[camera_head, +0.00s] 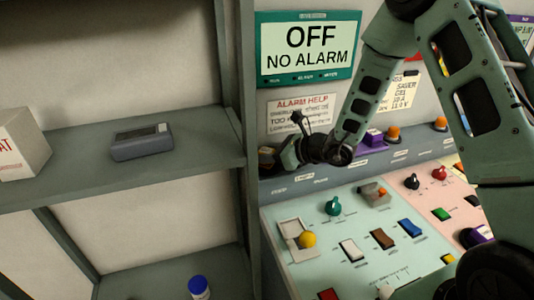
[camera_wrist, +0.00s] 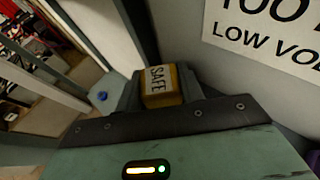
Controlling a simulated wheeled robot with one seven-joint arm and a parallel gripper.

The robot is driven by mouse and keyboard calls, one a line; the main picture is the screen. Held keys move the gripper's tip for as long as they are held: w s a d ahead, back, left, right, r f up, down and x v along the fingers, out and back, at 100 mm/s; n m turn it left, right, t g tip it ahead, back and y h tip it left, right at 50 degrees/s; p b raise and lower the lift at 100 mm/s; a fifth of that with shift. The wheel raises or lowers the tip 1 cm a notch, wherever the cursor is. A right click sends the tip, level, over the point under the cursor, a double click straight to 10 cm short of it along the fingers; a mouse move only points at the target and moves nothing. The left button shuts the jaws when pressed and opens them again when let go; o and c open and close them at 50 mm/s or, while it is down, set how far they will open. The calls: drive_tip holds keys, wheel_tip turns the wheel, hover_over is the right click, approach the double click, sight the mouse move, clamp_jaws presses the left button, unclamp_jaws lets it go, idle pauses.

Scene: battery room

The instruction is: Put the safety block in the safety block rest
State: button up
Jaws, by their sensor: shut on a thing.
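The safety block (camera_wrist: 161,86) is a yellow block with a pale face marked "SAFE". In the wrist view it sits between the dark fingers of my gripper (camera_wrist: 160,93), which is shut on it. In the head view my gripper (camera_head: 277,158) is in front of the wall at the left end of the console, next to the shelf upright and below the alarm help sign. The block is small and dark there and hard to make out. I cannot pick out the safety block rest for certain in either view.
The sloping console (camera_head: 330,275) carries knobs, switches and a yellow button (camera_head: 308,240). A grey shelf (camera_head: 205,160) at left holds a dark grey device (camera_head: 142,142) and a white box (camera_head: 20,145). A blue-capped bottle (camera_head: 199,288) stands lower down.

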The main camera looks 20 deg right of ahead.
drive_tip(key=shift+f, duration=0.2)
drive_tip(key=o, duration=0.7)
drive_tip(key=shift+o, duration=0.2)
drive_tip(key=shift+r, duration=0.1)
drive_tip(key=shift+r, duration=0.2)
drive_tip(key=b+v, duration=0.2)
drive_tip(key=v, duration=1)
drive_tip(key=shift+f, duration=0.1)
